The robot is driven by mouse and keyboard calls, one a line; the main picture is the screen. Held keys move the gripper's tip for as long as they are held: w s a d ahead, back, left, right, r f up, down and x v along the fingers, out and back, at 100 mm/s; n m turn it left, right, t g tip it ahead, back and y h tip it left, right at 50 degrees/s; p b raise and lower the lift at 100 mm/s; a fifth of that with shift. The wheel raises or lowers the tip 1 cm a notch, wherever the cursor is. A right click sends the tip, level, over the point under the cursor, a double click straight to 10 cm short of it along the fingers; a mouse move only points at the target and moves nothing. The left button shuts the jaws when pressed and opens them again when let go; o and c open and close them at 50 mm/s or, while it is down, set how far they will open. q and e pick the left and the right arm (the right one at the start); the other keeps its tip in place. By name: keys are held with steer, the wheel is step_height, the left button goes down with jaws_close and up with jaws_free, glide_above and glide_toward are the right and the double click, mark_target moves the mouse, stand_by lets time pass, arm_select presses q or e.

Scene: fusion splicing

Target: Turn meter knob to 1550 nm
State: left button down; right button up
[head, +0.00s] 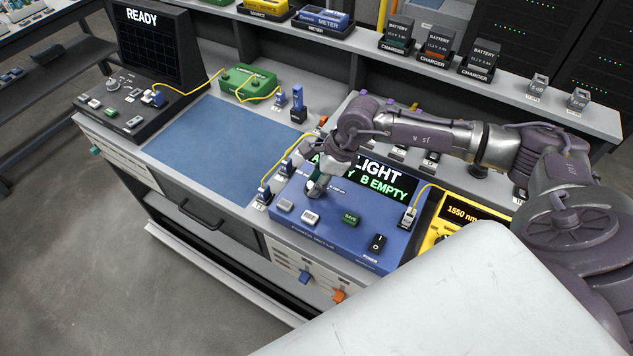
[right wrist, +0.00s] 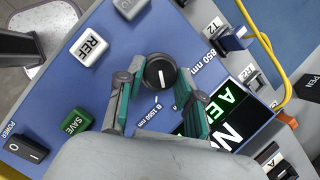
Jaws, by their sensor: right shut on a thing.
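The blue power meter (head: 330,226) sits on the bench in the head view, its screen (head: 370,182) partly hidden by my right arm. Its round black knob (right wrist: 160,72) shows in the right wrist view between the fingers of my right gripper (right wrist: 160,90). The gripper is shut on the knob. The knob's white line runs toward a tick at its lower side, near a label that seems to read 1550 nm (right wrist: 146,118). An 850 nm label (right wrist: 208,66) lies to the right. My left gripper is out of view.
REF (right wrist: 90,47) and green SAVE (right wrist: 76,121) buttons and a power switch (right wrist: 27,148) lie near the knob. A yellow unit reading 1550 nm (head: 464,213) stands right of the meter. A blue mat (head: 215,150) lies clear to the left.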

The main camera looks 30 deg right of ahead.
steer(key=shift+m+t+h+b, duration=0.45)
steer(key=shift+m+b, duration=0.25)
steer(key=shift+m, duration=0.9)
steer(key=o, duration=1.2)
steer(key=shift+s, duration=0.1)
steer(key=shift+c, duration=0.2)
steer(key=shift+r, duration=0.15)
steer(key=v, duration=1.1)
steer(key=shift+s+r, duration=0.15)
steer(key=shift+r, duration=0.2)
